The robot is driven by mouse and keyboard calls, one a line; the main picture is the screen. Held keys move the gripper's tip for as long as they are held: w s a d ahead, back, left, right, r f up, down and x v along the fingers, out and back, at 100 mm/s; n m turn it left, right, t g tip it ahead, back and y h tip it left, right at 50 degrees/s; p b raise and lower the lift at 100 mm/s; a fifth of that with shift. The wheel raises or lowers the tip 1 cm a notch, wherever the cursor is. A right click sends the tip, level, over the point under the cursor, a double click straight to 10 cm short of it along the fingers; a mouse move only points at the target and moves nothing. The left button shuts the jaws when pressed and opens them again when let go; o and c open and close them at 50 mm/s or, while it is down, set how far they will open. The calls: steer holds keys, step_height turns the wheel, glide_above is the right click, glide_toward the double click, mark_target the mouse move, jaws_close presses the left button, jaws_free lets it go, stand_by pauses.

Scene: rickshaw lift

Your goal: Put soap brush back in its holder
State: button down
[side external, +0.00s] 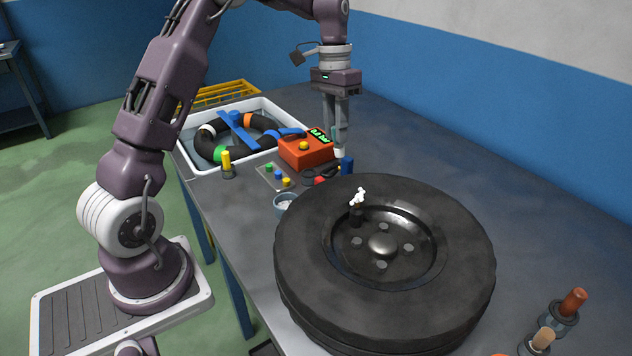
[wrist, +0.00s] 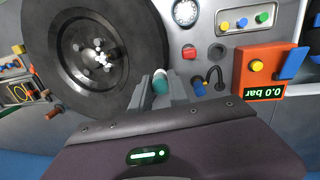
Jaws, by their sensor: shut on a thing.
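My gripper (side external: 339,150) points down above the table behind the tire, its fingers shut on a small teal piece with a pale end. In the wrist view this piece, seemingly the soap brush (wrist: 160,85), shows between the fingertips; the rest of it is hidden. A small grey-blue cup (side external: 284,205) with white contents stands left of the tire.
The large black tire (side external: 460,250) lies flat in front, with white foam-like blobs (side external: 357,197) on a stem by its hub. Handled items in holders (side external: 566,306) stand front right.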

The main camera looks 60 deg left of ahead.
steer(key=a+f+n+y, duration=0.2)
steer(key=a+f+n, duration=0.25)
steer(key=a, duration=0.75)
steer(key=shift+g, duration=0.4)
steer(key=f, duration=1)
steer(key=shift+w+a+f, duration=0.1)
steer(key=shift+w+f, duration=0.15)
steer(key=shift+f, duration=0.05)
steer(key=c, duration=1.2)
jaws_free()
steer(key=shift+f, duration=0.1)
steer(key=shift+c, duration=0.2)
